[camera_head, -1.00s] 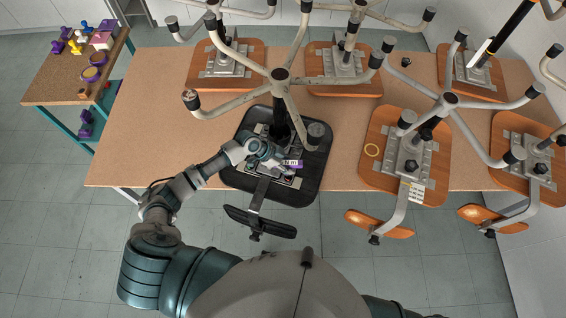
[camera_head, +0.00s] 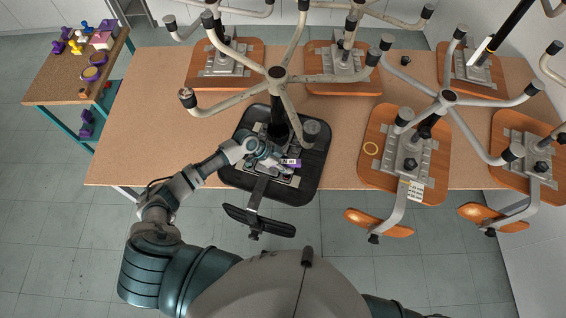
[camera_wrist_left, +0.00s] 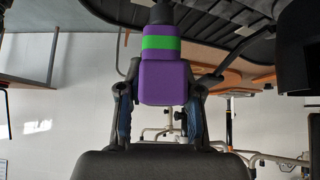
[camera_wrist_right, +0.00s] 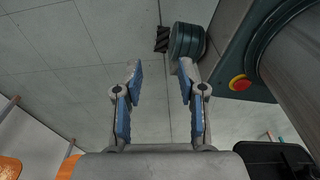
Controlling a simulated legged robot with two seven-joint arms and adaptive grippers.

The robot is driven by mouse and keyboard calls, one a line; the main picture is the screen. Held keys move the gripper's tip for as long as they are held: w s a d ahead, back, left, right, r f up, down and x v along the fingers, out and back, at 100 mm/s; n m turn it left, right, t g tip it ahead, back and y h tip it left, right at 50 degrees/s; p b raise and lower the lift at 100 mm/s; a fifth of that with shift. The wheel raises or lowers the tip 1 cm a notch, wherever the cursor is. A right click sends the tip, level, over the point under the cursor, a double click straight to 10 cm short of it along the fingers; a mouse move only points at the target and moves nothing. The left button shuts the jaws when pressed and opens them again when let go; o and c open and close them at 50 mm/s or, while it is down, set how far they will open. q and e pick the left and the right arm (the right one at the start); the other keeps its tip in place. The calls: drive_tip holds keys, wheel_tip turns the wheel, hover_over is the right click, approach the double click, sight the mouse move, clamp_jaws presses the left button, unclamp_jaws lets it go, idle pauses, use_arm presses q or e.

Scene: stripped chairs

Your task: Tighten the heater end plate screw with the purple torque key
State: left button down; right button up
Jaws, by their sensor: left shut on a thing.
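The purple torque key (camera_wrist_left: 163,80), a purple block with a green band and a dark shaft, is in my left gripper (camera_wrist_left: 163,112). The fingers are shut on its sides in the left wrist view. Its shaft points up towards a black upturned seat. In the head view my left gripper (camera_head: 275,158) is over the metal mechanism of the black upturned chair (camera_head: 312,180), with purple (camera_head: 291,162) at its tip. I cannot make out a heater end plate or its screw; the shaft's end is hidden. My right gripper (camera_wrist_right: 160,100) is open and empty above the floor.
The chairs stand upside down on a brown table (camera_head: 150,130), wooden seats (camera_head: 378,165) around the black one, legs sticking up. A leg arm (camera_head: 222,104) reaches out left of the black seat. A side table (camera_head: 60,80) holds purple and yellow items. The table's left part is clear.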

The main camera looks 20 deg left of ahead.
use_arm(q)
drive_tip(key=shift+d+r, duration=0.1)
drive_tip(key=shift+d, duration=0.6)
drive_tip(key=shift+a, duration=0.25)
drive_tip(key=a, duration=0.3)
drive_tip(key=shift+d, duration=0.2)
drive_tip(key=shift+d+f, duration=0.2)
drive_tip(key=shift+d, duration=0.5)
drive_tip(key=shift+f+b, duration=0.25)
drive_tip(key=shift+b, duration=0.2)
drive_tip(key=shift+a+f, duration=0.2)
drive_tip(key=shift+a, duration=0.2)
drive_tip(key=shift+a+r, duration=0.15)
drive_tip(key=shift+a, duration=0.1)
drive_tip(key=shift+w+r, duration=0.1)
drive_tip(key=shift+d+r, duration=0.1)
drive_tip(key=shift+r, duration=0.05)
drive_tip(key=shift+d, duration=0.3)
use_arm(e)
drive_tip(key=shift+d+f, duration=0.3)
drive_tip(key=shift+d, duration=0.65)
